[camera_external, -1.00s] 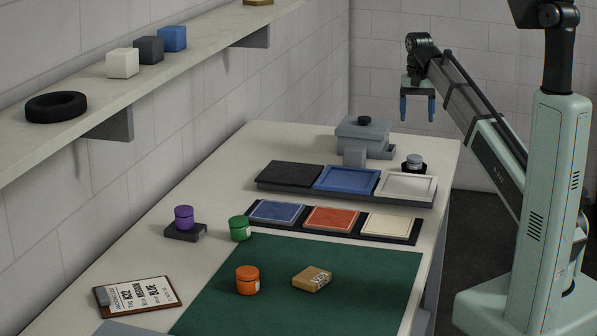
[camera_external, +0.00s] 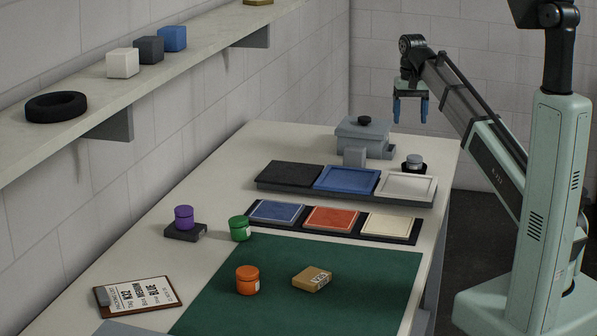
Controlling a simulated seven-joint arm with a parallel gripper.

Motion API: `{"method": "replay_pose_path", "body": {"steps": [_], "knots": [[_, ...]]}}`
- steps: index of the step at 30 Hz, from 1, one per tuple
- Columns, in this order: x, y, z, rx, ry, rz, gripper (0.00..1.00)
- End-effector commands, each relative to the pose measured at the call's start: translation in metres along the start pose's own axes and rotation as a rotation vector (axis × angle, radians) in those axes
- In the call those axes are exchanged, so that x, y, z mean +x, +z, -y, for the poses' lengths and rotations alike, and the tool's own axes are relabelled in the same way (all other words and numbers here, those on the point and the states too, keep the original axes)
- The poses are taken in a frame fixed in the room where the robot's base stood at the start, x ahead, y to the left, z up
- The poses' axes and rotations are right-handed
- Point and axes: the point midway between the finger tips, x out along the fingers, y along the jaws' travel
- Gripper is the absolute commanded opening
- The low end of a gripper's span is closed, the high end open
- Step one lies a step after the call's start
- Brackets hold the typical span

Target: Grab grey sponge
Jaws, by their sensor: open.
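A dark grey cube (camera_external: 150,50) sits on the wall shelf between a white cube (camera_external: 122,63) and a blue cube (camera_external: 172,38); it may be the grey sponge, but its material is not clear. A smaller grey block (camera_external: 354,156) stands on the table in front of a grey lidded box (camera_external: 362,136). My gripper (camera_external: 410,111) is open and empty, its blue fingers pointing down. In the picture it hangs above and right of the grey box, far from the shelf and apart from everything.
The shelf (camera_external: 95,88) also carries a black ring (camera_external: 56,106). On the table are a row of trays (camera_external: 345,189), framed tiles (camera_external: 331,217), orange (camera_external: 247,280), green (camera_external: 239,228) and purple (camera_external: 184,217) jars, a small box (camera_external: 312,278) and a clipboard (camera_external: 137,296). The green mat (camera_external: 370,295) is mostly clear.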

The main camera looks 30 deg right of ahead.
Motion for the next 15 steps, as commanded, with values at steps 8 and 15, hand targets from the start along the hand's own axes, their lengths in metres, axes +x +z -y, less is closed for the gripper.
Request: {"method": "replay_pose_path", "body": {"steps": [8, 15], "knots": [[0.004, -0.035, 0.072, -0.533, -0.001, 0.001, 0.74], [0.009, -0.057, 0.125, -0.954, 0.002, 0.006, 0.74]]}}
